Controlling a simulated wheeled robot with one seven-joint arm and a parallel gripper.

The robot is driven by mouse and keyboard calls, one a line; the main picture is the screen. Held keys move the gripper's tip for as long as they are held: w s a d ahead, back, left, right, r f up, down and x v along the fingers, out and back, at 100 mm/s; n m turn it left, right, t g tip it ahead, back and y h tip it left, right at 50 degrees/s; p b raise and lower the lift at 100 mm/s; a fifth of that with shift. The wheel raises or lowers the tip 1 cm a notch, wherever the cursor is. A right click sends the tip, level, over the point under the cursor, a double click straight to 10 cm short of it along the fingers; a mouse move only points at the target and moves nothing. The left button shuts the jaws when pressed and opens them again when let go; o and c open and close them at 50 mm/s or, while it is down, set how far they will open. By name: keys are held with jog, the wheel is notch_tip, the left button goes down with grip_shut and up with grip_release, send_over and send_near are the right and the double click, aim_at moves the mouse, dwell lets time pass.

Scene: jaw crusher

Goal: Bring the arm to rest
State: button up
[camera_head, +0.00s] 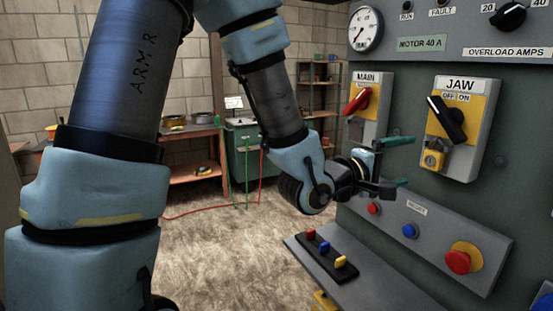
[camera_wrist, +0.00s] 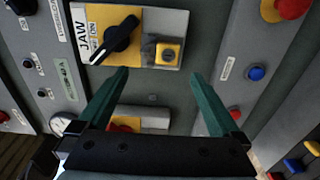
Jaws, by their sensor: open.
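My gripper (camera_head: 398,163) is open and empty in front of the control panel, held between the MAIN and JAW switches and the button row below. Its two green fingers point at the panel. In the wrist view the spread fingers of my gripper (camera_wrist: 160,88) show with bare grey panel between them. The JAW switch (camera_head: 446,120) has a black handle on a yellow plate, with a yellow padlock (camera_head: 433,158) at its lower left. Both the JAW switch (camera_wrist: 120,36) and the padlock (camera_wrist: 167,53) show in the wrist view. The fingers look apart from both.
The MAIN switch (camera_head: 358,100) has a red handle. A lower strip holds a blue button (camera_head: 409,231) and a red mushroom button (camera_head: 459,261). A sloped console (camera_head: 372,286) with small levers juts out below. Open floor (camera_head: 240,250) lies left of it.

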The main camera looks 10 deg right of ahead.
jog(key=w+a+f+m+t+y, duration=0.1)
jog(key=w+a+f+y, duration=0.55)
jog(key=a, duration=0.35)
jog(key=w+a+f+m+t+y, duration=0.1)
jog(key=w+a+f+t+y, duration=0.1)
jog(key=w+a+f+y, duration=0.55)
jog(key=s+a+m+g+y, duration=0.1)
jog(key=s+a+g, duration=0.2)
jog(key=a, duration=0.9)
jog(key=s+a+m+g+y, duration=0.1)
jog(key=s+a, duration=0.4)
jog(key=a, duration=0.8)
jog(key=shift+s+f+g+y, duration=0.2)
jog(key=shift+f+g+y, duration=0.3)
jog(key=shift+g, duration=0.5)
jog(key=shift+r, duration=0.1)
